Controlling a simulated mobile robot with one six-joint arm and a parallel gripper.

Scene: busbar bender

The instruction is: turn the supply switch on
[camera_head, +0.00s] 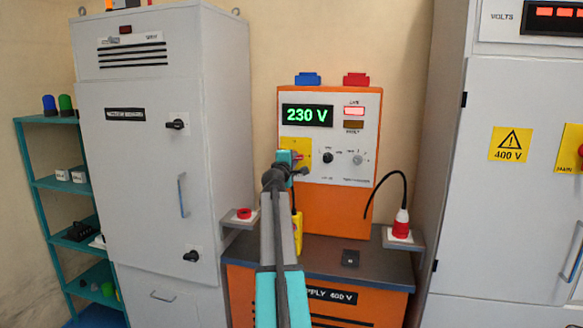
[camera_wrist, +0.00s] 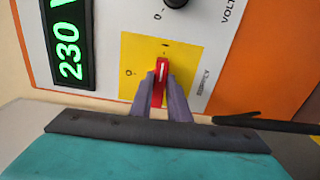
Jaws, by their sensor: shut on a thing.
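The supply switch is a red handle (camera_wrist: 161,80) on a yellow plate (camera_wrist: 188,52) in the wrist view. My gripper (camera_wrist: 163,88) is shut on the handle, one finger on each side. The handle lies upright in this picture, in line with a short dark mark at the plate's top; a round mark sits at the left. In the head view the yellow plate (camera_head: 305,144) is on the orange and white supply unit (camera_head: 370,112), and my gripper (camera_head: 297,158) partly hides the switch. The display (camera_head: 307,115) reads 230 V in green.
Two knobs sit right of the switch, the nearer one (camera_head: 328,158) close by. A red lamp (camera_head: 354,110) is bright. A black cable (camera_head: 400,176) runs near a red and white plug (camera_head: 401,224). Grey cabinets (camera_head: 145,230) flank the unit.

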